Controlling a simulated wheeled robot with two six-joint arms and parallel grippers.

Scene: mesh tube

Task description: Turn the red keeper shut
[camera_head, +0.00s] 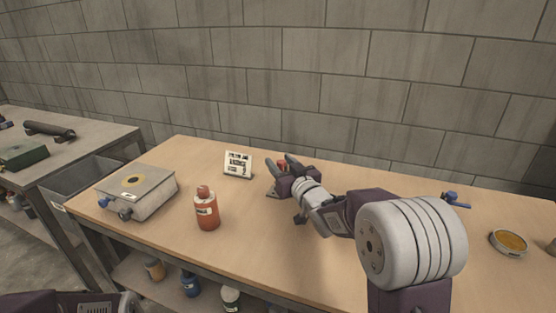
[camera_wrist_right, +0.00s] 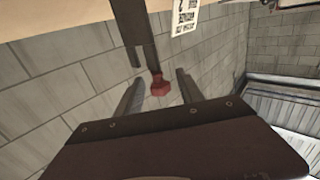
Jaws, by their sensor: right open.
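The red keeper (camera_wrist_right: 160,87) is a small red knob on a short stem, beside a dark upright bar (camera_wrist_right: 133,30) in the right wrist view. In the head view, a small red patch of it (camera_head: 281,163) shows behind my right gripper (camera_head: 279,161). My right gripper is open. In the wrist view its two fingers (camera_wrist_right: 158,76) stand on either side of the keeper, with gaps visible on both sides. I cannot tell how deep the keeper lies between them. The fixture under it is mostly hidden by my gripper and arm. My left gripper's fingers do not show.
A printed card (camera_head: 238,164) stands behind and left of my right gripper. A round tin (camera_head: 508,242) and a blue-handled item (camera_head: 453,199) lie right. A block wall backs the table.

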